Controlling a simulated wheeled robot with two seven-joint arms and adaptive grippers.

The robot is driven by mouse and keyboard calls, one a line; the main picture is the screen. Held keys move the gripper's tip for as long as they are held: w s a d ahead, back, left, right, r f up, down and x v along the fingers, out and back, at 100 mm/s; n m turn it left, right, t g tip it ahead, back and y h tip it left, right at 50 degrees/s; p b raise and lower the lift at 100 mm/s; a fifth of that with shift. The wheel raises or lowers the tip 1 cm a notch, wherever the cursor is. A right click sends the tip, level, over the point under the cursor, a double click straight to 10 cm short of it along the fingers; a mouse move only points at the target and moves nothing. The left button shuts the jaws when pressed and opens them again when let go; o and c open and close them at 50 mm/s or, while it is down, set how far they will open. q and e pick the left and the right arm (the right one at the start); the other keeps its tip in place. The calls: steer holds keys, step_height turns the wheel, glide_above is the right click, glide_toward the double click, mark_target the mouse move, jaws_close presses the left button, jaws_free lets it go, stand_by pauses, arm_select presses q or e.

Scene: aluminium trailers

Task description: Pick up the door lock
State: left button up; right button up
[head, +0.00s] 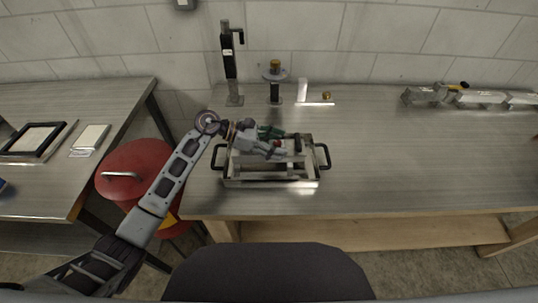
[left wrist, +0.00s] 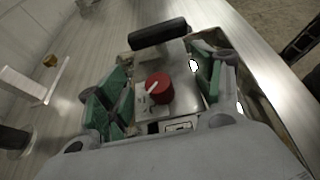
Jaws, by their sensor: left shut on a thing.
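The door lock (left wrist: 178,58) is a grey metal body with a red knob and a black handle; in the left wrist view it lies between green finger pads. In the head view my left gripper (head: 276,142) reaches over a metal tray (head: 270,183) with black side handles, and the fingers hide most of the lock. My left gripper (left wrist: 160,92) is shut on the lock. Whether the lock touches the tray cannot be told. My right gripper is not in view.
The tray sits near the front left of a metal workbench (head: 400,160). Behind it stand a black upright post (head: 229,65), a round-topped stand (head: 275,80) and a white block (head: 302,90). Metal parts (head: 455,96) lie at the back right. A red bin (head: 135,170) stands left.

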arm_select(q)
steer(key=shift+r, duration=0.15)
steer(key=shift+c, duration=0.2)
steer(key=shift+r+b, duration=0.35)
steer(key=shift+r, duration=4.6)
